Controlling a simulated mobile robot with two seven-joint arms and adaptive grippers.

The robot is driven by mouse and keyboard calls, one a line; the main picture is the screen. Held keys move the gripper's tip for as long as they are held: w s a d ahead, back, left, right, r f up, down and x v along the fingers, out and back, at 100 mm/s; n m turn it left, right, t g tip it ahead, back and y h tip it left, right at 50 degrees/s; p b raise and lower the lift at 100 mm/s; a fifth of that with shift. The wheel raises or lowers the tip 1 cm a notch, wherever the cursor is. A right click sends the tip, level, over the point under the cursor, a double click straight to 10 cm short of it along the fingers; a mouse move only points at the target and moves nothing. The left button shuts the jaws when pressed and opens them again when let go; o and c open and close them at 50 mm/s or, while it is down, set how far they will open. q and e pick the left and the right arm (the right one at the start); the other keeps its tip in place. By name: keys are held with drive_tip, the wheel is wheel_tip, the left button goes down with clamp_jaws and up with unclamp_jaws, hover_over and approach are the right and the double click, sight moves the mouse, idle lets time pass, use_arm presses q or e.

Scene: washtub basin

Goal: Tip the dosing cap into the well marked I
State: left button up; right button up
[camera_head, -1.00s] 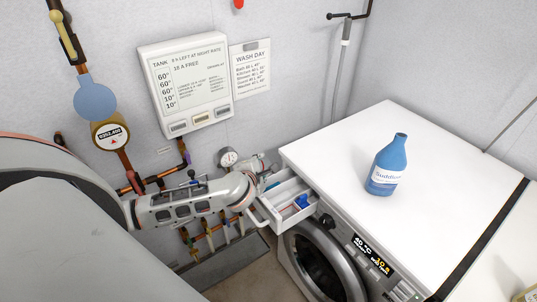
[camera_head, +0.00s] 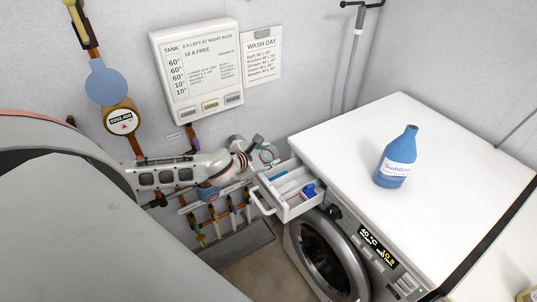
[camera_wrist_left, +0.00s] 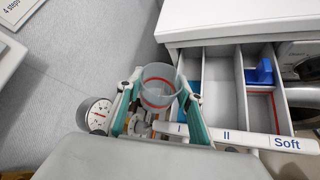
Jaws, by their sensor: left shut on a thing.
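My left gripper (camera_head: 258,148) is shut on the dosing cap (camera_wrist_left: 160,84), a clear grey cup with a red ring, between teal fingers (camera_wrist_left: 158,112). In the head view the cap (camera_head: 268,154) shows small at the gripper's end. The cap is above and left of the open drawer (camera_head: 293,209). In the wrist view it looks roughly upright, beside the well marked I (camera_wrist_left: 190,68). The wells marked II (camera_wrist_left: 220,85) and Soft (camera_wrist_left: 263,105) are farther right. I cannot tell what is in the cap. My right gripper is not in view.
A blue insert (camera_wrist_left: 262,72) sits in the Soft well. A blue bottle (camera_head: 396,160) stands on the white machine top (camera_head: 340,140). Pipes, valves and a gauge (camera_wrist_left: 97,113) are on the wall side, near my left gripper.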

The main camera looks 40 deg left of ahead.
use_arm(q)
drive_tip(key=shift+w+r, duration=0.1)
drive_tip(key=shift+r, duration=0.35)
drive_tip(key=shift+r+n+h, duration=0.9)
drive_tip(key=shift+r+h, duration=0.1)
drive_tip(key=shift+r, duration=0.55)
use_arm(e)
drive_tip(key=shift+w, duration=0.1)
use_arm(q)
drive_tip(key=shift+r+n+t+h, duration=0.6)
drive_tip(key=shift+r+n+h, duration=0.25)
drive_tip(key=shift+r, duration=0.65)
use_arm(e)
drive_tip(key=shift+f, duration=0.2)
use_arm(q)
drive_tip(key=shift+d, duration=0.1)
drive_tip(key=shift+n+y+b, duration=1.95)
drive_tip(key=shift+n+y, duration=0.4)
drive_tip(key=shift+y, duration=0.3)
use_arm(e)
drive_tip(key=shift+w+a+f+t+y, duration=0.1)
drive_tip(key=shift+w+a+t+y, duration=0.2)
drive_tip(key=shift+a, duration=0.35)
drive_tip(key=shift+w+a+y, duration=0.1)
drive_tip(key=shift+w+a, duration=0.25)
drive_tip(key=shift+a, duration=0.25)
